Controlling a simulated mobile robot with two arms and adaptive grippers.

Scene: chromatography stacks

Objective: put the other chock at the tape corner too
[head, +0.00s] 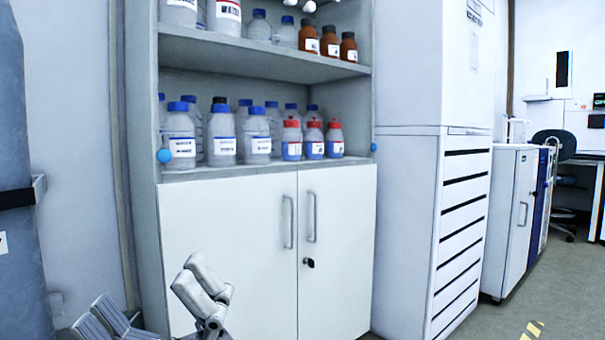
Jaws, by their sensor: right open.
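A short piece of yellow striped tape (532,330) lies on the floor at the bottom right, cut off by the picture edge. I see no chock in this view. My right gripper (145,292) shows at the bottom left, in front of the white cabinet and the wall. Its two grey fingers are spread apart with nothing between them. The rest of it is below the picture. My left gripper is not in view.
A white cabinet (235,245) with shelves of bottles stands ahead, and a grey cylinder (22,270) stands at the left. A slatted white unit (462,235) is right of the cabinet. Open floor (545,290) shows at the right, with a chair (556,150) beyond.

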